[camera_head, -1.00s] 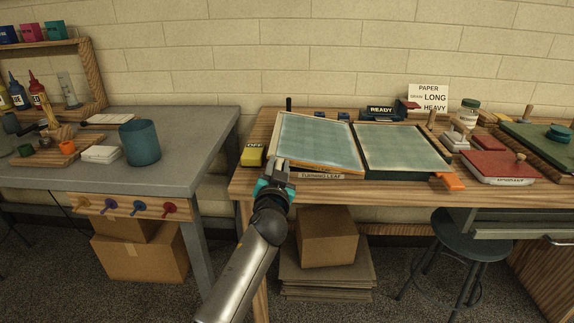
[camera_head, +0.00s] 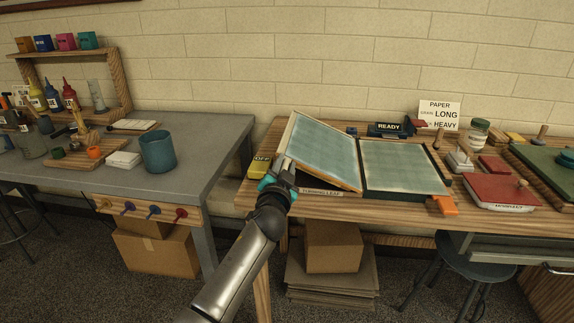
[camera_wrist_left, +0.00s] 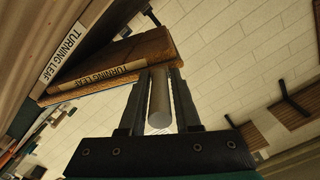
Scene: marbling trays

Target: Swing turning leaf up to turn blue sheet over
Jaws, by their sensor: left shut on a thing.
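The turning leaf (camera_head: 333,181) is a wood-framed panel on the bench, tilted with its left side raised and its right side low beside the neighbouring panel. A pale blue sheet (camera_head: 322,148) covers its upper face. My left gripper (camera_head: 284,170) is at the leaf's raised front left corner. In the left wrist view my left gripper (camera_wrist_left: 158,80) is shut on a grey round handle (camera_wrist_left: 159,102) at the edge of the turning leaf (camera_wrist_left: 125,60). The underside of the leaf is mostly hidden in the head view. My right gripper is out of view.
A dark-framed panel (camera_head: 405,198) with a pale blue-green face lies flat right of the leaf. An orange piece (camera_head: 444,205) is at its front right corner. A yellow OFF block (camera_head: 259,167) stands left of the leaf. A READY sign (camera_head: 388,127) stands behind.

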